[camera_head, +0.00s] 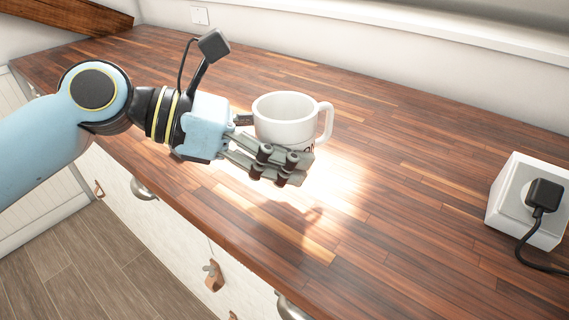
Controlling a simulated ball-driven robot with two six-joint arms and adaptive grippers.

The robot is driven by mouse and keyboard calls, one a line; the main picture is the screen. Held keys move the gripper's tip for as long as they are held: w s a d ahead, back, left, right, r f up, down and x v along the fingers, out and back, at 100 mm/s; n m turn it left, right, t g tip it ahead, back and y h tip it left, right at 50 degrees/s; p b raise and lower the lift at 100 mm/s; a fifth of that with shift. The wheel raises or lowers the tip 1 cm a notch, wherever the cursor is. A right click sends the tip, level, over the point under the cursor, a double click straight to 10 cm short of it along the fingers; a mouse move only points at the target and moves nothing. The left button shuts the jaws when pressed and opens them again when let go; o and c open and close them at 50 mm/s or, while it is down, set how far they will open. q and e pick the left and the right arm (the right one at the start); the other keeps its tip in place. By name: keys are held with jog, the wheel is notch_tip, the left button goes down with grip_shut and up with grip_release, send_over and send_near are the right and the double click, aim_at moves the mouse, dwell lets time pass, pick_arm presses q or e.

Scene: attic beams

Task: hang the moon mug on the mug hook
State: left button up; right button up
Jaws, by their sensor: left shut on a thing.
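A white mug (283,117) shows in the head view, upright, with its handle (326,122) pointing right and its opening up. A small dark mark shows low on its side, partly covered by the fingers; I cannot tell what it depicts. My left gripper (278,160) comes in from the left and is shut on the mug, its fingers around the lower body. The mug appears just above the wooden counter; I cannot tell whether it touches. My right gripper is not in view. I see no mug hook in this view.
The wooden counter (400,185) is clear around the mug. A white box with a black plug (541,196) and cable stands at the right edge. A white wall and ledge (400,50) run along the back. Drawers with handles (143,189) are below the front edge.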

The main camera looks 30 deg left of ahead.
pick_arm(q)
jog(key=w+a+f, duration=0.2)
jog(key=w, duration=0.1)
jog(key=w+a+f+b, duration=0.1)
jog(key=shift+w+a+f, duration=0.1)
jog(key=shift+w+f, duration=0.15)
jog(key=shift+w, duration=0.1)
jog(key=shift+w+a+f, duration=0.15)
jog(key=shift+w, duration=0.1)
jog(key=shift+w+a+f, duration=0.1)
jog(key=shift+f, duration=0.1)
jog(key=shift+f+b, duration=0.5)
jog(key=shift+f, duration=1.35)
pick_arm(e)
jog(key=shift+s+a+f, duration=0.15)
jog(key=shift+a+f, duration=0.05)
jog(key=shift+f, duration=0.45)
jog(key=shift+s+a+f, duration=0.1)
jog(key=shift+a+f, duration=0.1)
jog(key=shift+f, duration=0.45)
pick_arm(q)
jog(key=o, duration=1.5)
jog(key=shift+f, duration=0.15)
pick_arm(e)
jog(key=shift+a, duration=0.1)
